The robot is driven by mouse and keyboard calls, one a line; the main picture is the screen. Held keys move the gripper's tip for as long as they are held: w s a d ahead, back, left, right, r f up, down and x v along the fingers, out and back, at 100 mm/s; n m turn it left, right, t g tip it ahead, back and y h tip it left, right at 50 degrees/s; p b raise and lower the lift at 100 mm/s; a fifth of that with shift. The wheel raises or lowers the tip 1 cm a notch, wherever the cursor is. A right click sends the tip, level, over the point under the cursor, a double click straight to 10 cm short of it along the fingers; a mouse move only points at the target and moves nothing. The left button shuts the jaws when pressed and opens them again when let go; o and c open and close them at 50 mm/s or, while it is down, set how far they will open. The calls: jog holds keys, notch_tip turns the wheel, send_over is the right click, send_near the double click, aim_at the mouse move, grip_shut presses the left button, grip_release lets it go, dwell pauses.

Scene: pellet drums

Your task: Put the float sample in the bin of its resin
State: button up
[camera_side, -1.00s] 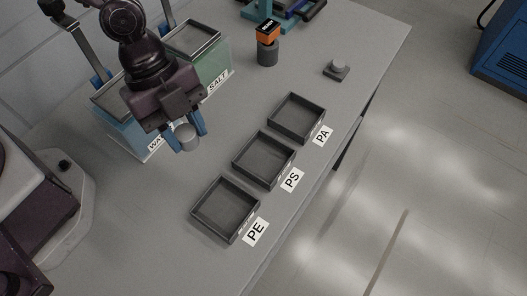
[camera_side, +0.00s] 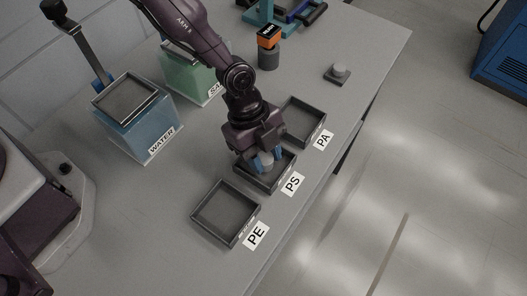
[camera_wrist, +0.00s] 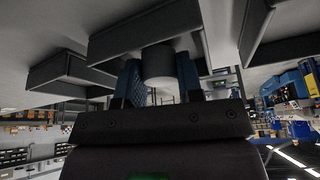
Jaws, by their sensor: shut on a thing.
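My gripper (camera_side: 264,160) is at the middle bin, labelled PS (camera_side: 240,172), with its blue fingertips low in or just over it. It is shut on a small grey cylindrical sample (camera_side: 267,158). In the wrist view the sample (camera_wrist: 158,65) sits between the two blue fingers. The empty PE bin (camera_side: 226,212) is in front to the left, and the PA bin (camera_side: 304,120) is behind to the right. Whether the sample touches the bin floor I cannot tell. The far part of the PS bin is hidden by my gripper.
A blue WATER tank (camera_side: 150,130) and a green SALT tank (camera_side: 196,78) stand at the back left; my arm partly covers the SALT tank. A dark cylinder with an orange top (camera_side: 268,52) and a small grey button-like object (camera_side: 338,73) stand farther back. The table's right edge runs near the bins.

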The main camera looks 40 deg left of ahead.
jog(key=shift+f, duration=0.15)
jog(key=o, duration=0.7)
jog(key=s+a+r+n+t+y, duration=0.15)
jog(key=a+r+n, duration=0.25)
jog(key=a+r, duration=0.7)
jog(key=a+r+n+t+y, duration=0.2)
jog(key=a+r+n, duration=0.45)
jog(key=r, duration=0.85)
jog(key=s+a+r+n+t, duration=0.1)
jog(key=s+a+r+n, duration=0.1)
jog(key=s+a+n, duration=0.1)
jog(key=s+a+r+n+t, duration=0.1)
jog(key=s+a+r+n, duration=0.2)
jog(key=s+a+n, duration=0.1)
jog(key=s+a+r+n+t, duration=0.1)
jog(key=s+a+r+n, duration=0.2)
jog(key=s, duration=0.3)
jog(key=shift+a+n+y, duration=0.25)
jog(key=shift+a+y, duration=0.1)
jog(key=shift+a, duration=0.5)
